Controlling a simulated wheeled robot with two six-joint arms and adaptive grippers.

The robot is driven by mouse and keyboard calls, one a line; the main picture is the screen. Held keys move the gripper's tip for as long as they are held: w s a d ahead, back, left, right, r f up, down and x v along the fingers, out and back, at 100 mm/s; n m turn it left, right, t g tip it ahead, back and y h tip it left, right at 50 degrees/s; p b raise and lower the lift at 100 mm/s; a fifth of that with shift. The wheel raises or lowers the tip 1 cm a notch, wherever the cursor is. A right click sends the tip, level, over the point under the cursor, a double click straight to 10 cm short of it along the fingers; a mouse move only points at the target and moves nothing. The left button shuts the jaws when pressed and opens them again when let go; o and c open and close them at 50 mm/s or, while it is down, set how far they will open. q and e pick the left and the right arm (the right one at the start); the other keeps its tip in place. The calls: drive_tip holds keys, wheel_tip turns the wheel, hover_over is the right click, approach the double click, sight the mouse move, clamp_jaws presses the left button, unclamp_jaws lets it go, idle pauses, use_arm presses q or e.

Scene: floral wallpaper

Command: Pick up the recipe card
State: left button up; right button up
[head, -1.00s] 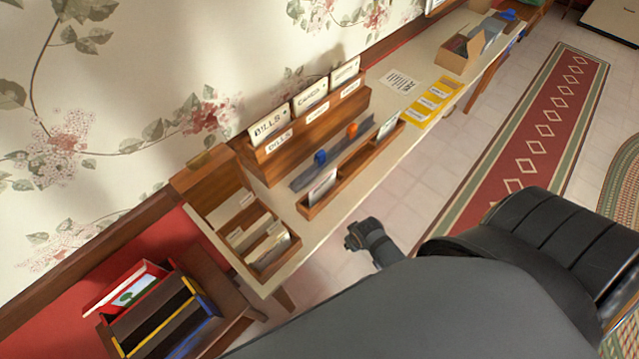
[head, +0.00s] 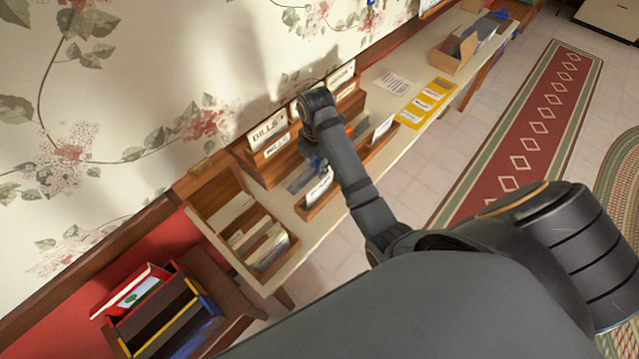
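Several cards could be the recipe card, and I cannot tell which it is. One pale card (head: 320,187) stands in the near end of a long low wooden rack (head: 328,200). Another card (head: 383,128) stands at the rack's far end. An open wooden box (head: 212,190) at the near end of the table holds divided cards. My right gripper (head: 309,150) is over the table between the rack and the bills organizer, small and partly hidden by its wrist. Its fingers are too unclear to read, and no card shows in it. My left gripper is out of view.
A wooden organizer with tabbed bills cards (head: 268,130) stands against the wall. A printed sheet (head: 393,83), yellow labelled strip (head: 427,101) and cardboard box (head: 455,55) lie farther along the table (head: 322,235). A red-backed rack (head: 150,300) stands lower left.

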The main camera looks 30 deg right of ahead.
sight(320, 181)
drive_tip(key=shift+n, duration=0.3)
drive_tip(key=f+b, duration=0.6)
drive_tip(key=d+f+b, duration=0.1)
drive_tip(key=f+b, duration=0.3)
drive_tip(key=shift+w+f, duration=0.1)
drive_tip(key=shift+f, duration=0.15)
drive_tip(key=shift+r, duration=0.15)
clamp_jaws()
